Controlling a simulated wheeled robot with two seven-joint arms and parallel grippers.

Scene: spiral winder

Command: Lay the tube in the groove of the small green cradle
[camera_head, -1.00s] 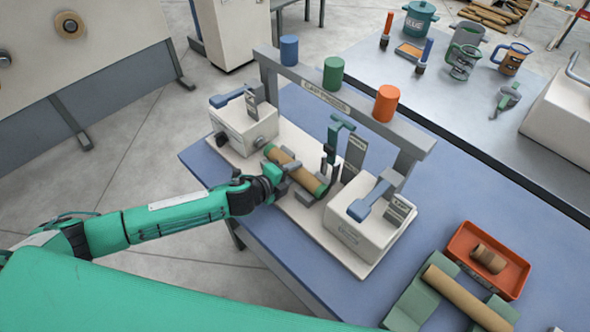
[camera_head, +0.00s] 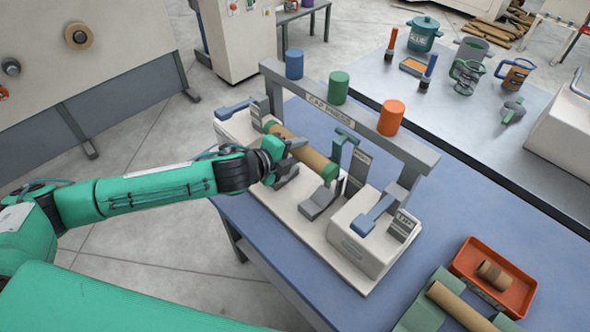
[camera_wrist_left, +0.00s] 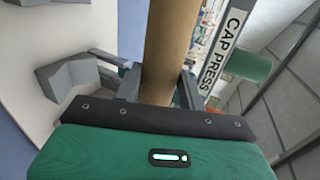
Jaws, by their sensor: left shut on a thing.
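My left gripper (camera_head: 288,162) is shut on a brown cardboard tube (camera_head: 308,155) with a green cap on its near right end. The tube is held above the cap press (camera_head: 358,252), clear of its grey V-shaped rest (camera_head: 322,203). In the left wrist view, the tube (camera_wrist_left: 166,45) runs between the two fingers of the gripper (camera_wrist_left: 160,78). A green cradle (camera_head: 428,314) is at the bottom right, partly cut off by the frame. Another brown tube (camera_head: 462,306) lies across it. My right gripper is out of view.
A grey beam (camera_head: 345,115) labelled CAP PRESS, with blue, green and orange cylinders on top, stands behind the held tube. A green post (camera_head: 342,150) rises near its capped end. An orange tray (camera_head: 510,293) sits behind the cradle. The blue table (camera_head: 450,205) is clear between press and tray.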

